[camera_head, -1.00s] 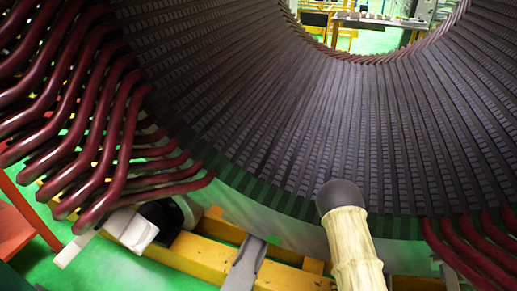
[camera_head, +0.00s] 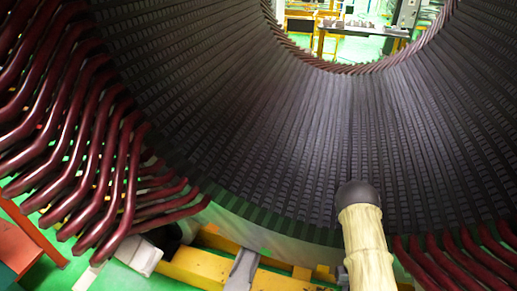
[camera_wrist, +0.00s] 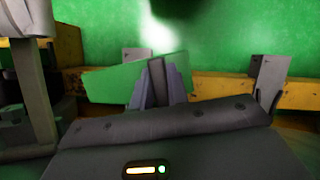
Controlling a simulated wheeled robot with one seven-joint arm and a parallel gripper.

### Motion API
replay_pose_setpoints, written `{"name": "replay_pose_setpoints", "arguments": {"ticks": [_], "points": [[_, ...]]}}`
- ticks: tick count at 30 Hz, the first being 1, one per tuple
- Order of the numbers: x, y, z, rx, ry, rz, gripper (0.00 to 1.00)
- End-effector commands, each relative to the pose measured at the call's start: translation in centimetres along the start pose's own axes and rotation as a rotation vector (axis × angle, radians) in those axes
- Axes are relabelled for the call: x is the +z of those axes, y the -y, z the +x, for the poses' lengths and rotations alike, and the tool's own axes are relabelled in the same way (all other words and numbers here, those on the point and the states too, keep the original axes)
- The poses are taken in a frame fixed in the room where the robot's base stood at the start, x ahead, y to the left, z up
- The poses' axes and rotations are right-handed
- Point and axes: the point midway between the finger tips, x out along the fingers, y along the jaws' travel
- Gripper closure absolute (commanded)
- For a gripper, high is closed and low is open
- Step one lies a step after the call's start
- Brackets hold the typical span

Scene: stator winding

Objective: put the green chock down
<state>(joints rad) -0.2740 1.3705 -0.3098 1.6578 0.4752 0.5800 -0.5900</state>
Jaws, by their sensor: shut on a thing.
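In the wrist view, the green chock (camera_wrist: 108,84) is a flat green piece standing behind and across my gripper (camera_wrist: 158,68). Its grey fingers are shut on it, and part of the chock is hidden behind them. The grey gripper body fills the bottom of that view. Green floor and a yellow beam lie beyond. I cannot tell from this view whether the chock touches anything below. Neither my gripper nor the chock can be made out in the head view.
The big dark stator bore (camera_head: 300,140) fills the head view, with maroon coil ends (camera_head: 95,150) at left. A pale ribbed shaft with a dark rounded end (camera_head: 358,195) stands before its rim. Yellow beams (camera_head: 200,267) and a grey bracket (camera_head: 243,268) lie below.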

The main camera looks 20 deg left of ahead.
Motion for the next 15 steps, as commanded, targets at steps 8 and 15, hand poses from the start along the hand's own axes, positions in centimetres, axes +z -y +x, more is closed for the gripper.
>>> {"name": "replay_pose_setpoints", "arguments": {"ticks": [8,15], "points": [[1.7,0.0,-4.2,-0.080,-0.001,0.193,1.00],[1.9,0.0,-4.8,-0.108,-0.001,0.261,1.00]]}}
